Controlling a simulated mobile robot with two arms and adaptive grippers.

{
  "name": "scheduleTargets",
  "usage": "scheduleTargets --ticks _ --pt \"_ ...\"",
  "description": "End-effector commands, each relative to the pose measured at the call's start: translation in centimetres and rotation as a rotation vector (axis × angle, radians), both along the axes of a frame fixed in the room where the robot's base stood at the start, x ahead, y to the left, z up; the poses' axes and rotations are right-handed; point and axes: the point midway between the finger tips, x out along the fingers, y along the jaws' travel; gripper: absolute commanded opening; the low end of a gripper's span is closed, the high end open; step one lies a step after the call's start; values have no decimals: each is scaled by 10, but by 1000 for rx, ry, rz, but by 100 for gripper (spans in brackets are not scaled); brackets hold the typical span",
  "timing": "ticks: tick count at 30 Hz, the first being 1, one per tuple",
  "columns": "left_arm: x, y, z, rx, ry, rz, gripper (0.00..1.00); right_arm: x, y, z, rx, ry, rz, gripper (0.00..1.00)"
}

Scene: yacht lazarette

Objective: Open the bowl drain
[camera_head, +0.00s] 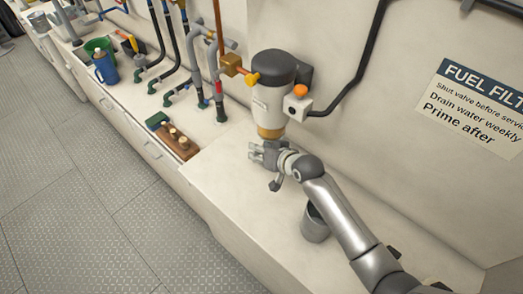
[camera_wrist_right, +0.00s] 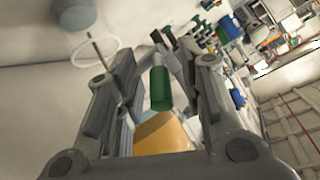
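The fuel filter (camera_head: 272,88) is mounted on the wall, with a dark cap, a pale body and an amber bowl (camera_head: 270,132) at its bottom. My right gripper (camera_head: 258,154) is just below the bowl. In the right wrist view, the right gripper's fingers (camera_wrist_right: 160,85) stand apart, with a green cylindrical piece (camera_wrist_right: 160,90) visible between them. The green piece may be the drain's handle; I cannot tell whether a finger touches it. The amber bowl (camera_wrist_right: 165,132) shows close behind it. My left gripper is out of view.
A grey cup (camera_head: 315,224) stands on the ledge beside my right arm. The ledge's front is clear.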

Motion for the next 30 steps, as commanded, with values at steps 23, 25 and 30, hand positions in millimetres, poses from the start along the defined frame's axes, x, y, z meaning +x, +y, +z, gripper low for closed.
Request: scheduleTargets --ticks 23,25,30 --pt "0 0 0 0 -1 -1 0 -51 -34 41 0 -1 0 36" --pt "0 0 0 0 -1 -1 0 -60 -40 47 -1 0 0 36" --pt "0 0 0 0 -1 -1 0 -75 -49 60 1 0 -1 36"
